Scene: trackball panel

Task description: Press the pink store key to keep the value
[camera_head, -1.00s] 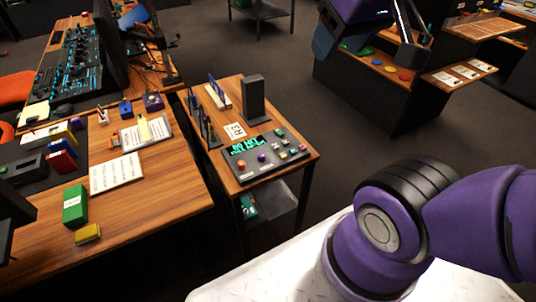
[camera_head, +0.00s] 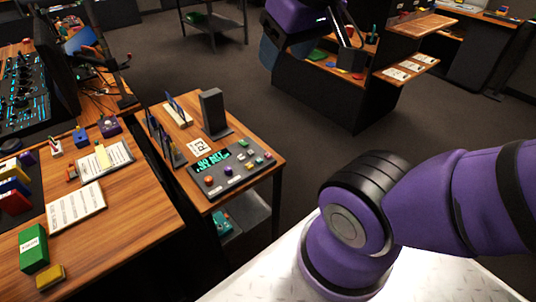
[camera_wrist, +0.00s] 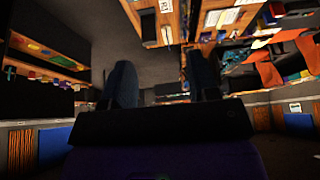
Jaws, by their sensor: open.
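The trackball panel (camera_head: 220,185) is a dark slab on a small wooden side table, left of centre in the head view. It has a lit green display (camera_head: 211,160), a purple ball (camera_head: 228,171), a red-orange knob (camera_head: 209,181) and several small coloured keys (camera_head: 250,158) at its right. The keys are too small for me to pick out the pink one surely. My gripper (camera_wrist: 163,82) is open and empty in the wrist view, its two dark fingers apart. In the head view it is raised at the top, far from the panel. The wrist view does not clearly show the panel.
A dark upright block (camera_head: 213,112) and racks (camera_head: 165,135) stand behind and left of the panel on the side table (camera_head: 262,181). A larger wooden desk (camera_head: 130,215) with papers and coloured boxes is at left. Open floor (camera_head: 300,160) lies right of the side table.

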